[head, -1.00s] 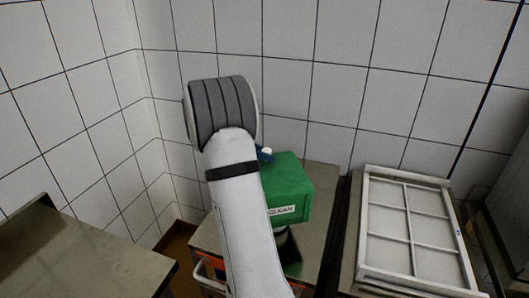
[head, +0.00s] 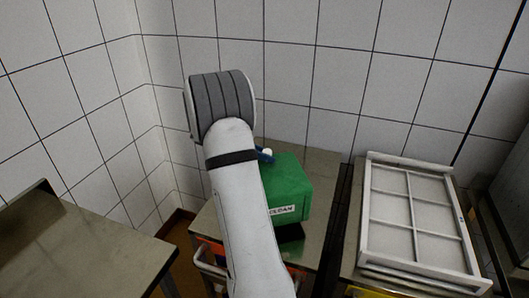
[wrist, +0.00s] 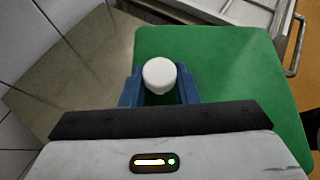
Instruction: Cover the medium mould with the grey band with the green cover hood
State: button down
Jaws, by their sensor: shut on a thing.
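My gripper (head: 266,155) is shut on that knob, partly hidden behind my arm. In the wrist view, the gripper's blue fingers (wrist: 158,92) lie on both sides of the knob, above the hood's flat green top (wrist: 230,75). The hood looks upright over the steel table (head: 322,172). A dark patch shows under its front edge; I cannot tell if the hood touches the table. The medium mould with the grey band is not visible.
A white framed rack (head: 412,220) stands on the surface to the right, past a dark gap. Another steel table (head: 85,245) is at the front left. Tiled walls close the back and left.

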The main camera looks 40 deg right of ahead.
jog(key=shift+f+b, duration=1)
jog(key=shift+f, duration=1.2)
jog(key=c, duration=1)
grip_release()
jog(key=shift+c, duration=0.2)
jog(key=b+v, duration=0.1)
jog(key=v, duration=0.6)
jog(key=shift+w+r, duration=0.15)
jog(key=shift+a+r, duration=0.25)
jog(key=shift+a, duration=0.15)
jog(key=s+a+r+m+t+y, duration=0.1)
jog(key=s+a+m+t+y, duration=0.3)
jog(key=s+a, duration=0.7)
jog(key=s+a+r+m+t+y, duration=0.2)
jog(key=s+a+m+t+y, duration=0.3)
jog(key=a, duration=1.4)
jog(key=s+m+y, duration=0.1)
jog(key=s+m, duration=0.3)
jog(key=s, duration=0.2)
jog(key=shift+a, duration=0.2)
